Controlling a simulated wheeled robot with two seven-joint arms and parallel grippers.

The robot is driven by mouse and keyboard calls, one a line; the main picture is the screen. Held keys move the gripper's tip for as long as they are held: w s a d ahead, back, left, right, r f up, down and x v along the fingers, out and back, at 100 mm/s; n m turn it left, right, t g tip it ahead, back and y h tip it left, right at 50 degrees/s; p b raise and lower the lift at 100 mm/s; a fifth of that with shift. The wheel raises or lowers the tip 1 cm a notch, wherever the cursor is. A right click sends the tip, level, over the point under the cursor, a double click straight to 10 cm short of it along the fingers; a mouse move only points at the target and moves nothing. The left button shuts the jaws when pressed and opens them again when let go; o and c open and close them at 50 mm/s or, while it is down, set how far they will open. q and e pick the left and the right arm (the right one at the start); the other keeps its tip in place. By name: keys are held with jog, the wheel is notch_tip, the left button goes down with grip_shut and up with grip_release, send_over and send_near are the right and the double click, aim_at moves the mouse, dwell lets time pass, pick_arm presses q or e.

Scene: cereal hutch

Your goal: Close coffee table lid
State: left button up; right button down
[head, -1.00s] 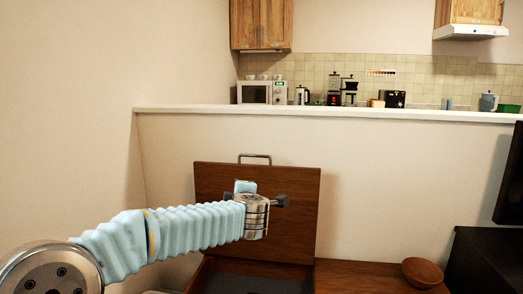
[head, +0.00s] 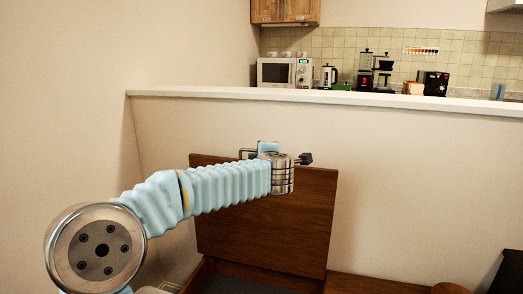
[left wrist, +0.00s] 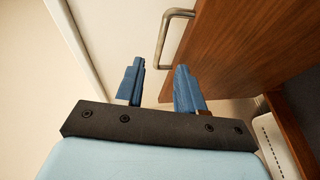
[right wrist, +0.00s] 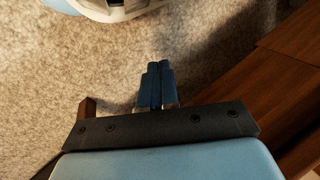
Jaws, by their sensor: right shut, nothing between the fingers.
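The brown wooden coffee table lid (head: 262,232) stands open and upright in the head view, above the open compartment (head: 240,272). Its metal handle (head: 242,155) is at the top edge, partly hidden by my left wrist. In the left wrist view the lid (left wrist: 235,50) is at the right, and the handle (left wrist: 163,40) is just beyond the fingers. My left gripper (left wrist: 158,66) is open and looks empty. Its fingertips are hidden in the head view. My right gripper (right wrist: 158,66) is shut and empty, above the carpet beside brown wood (right wrist: 265,105).
The wooden table top (head: 375,285) extends right of the compartment, with a wooden bowl (head: 450,288) at the bottom edge. A half wall (head: 420,180) stands behind the lid. A dark cabinet (head: 512,272) is at the right. Carpet (right wrist: 100,60) lies below my right gripper.

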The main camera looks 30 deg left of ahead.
pick_arm(q)
jog(key=p+x, duration=0.1)
jog(key=x, duration=0.9)
jog(key=shift+w+a+f, duration=0.1)
jog(key=shift+w+a, duration=0.1)
jog(key=shift+w, duration=0.05)
jog(key=shift+c, duration=0.5)
grip_shut()
